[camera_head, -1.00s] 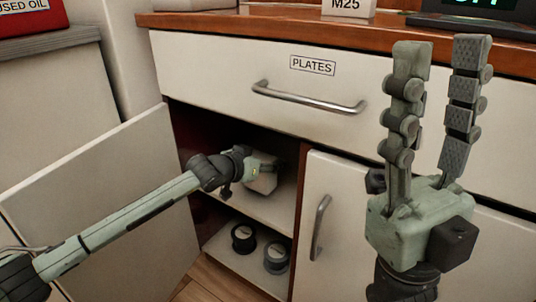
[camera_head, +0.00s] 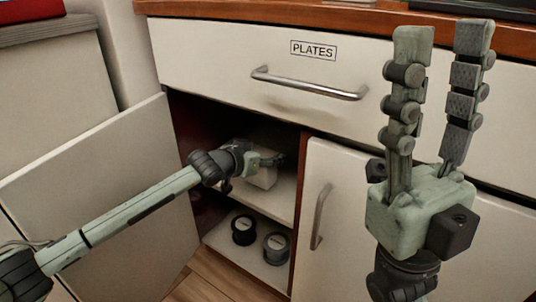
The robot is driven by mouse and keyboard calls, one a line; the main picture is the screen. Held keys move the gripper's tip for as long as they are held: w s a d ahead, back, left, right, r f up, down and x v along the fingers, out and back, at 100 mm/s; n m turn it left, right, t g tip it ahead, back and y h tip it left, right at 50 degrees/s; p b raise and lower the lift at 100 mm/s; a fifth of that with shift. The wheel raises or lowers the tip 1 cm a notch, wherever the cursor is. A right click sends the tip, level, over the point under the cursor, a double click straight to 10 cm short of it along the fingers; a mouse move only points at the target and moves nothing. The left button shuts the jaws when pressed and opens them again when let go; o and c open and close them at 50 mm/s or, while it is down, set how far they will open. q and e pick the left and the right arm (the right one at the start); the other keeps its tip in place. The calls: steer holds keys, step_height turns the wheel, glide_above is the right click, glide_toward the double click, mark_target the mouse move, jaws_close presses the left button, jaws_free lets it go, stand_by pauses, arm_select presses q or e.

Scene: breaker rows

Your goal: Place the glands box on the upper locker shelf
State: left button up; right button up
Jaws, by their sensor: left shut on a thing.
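The locker (camera_head: 290,205) stands open below the drawer, with an upper shelf (camera_head: 276,203) and a lower shelf. A pale box (camera_head: 263,178), which seems to be the glands box, is at the upper shelf inside the locker. No label on it can be read. My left gripper (camera_head: 275,160) reaches into the locker and is shut on the box; its fingers are partly hidden in shadow. I cannot tell whether the box's underside touches the shelf. My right gripper (camera_head: 443,100) is raised, empty and open, fingers pointing up, in front of the drawer.
The open locker door (camera_head: 100,205) stands to the left, behind my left arm. Two dark round reels (camera_head: 243,230) (camera_head: 276,247) sit on the lower shelf. A closed door (camera_head: 345,225) is to the right. The PLATES drawer (camera_head: 225,65) is shut above.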

arm_select(q)
steer(key=shift+f+b, duration=0.3)
steer(key=shift+b, duration=0.05)
steer(key=o, duration=1.6)
steer(key=shift+c, duration=0.2)
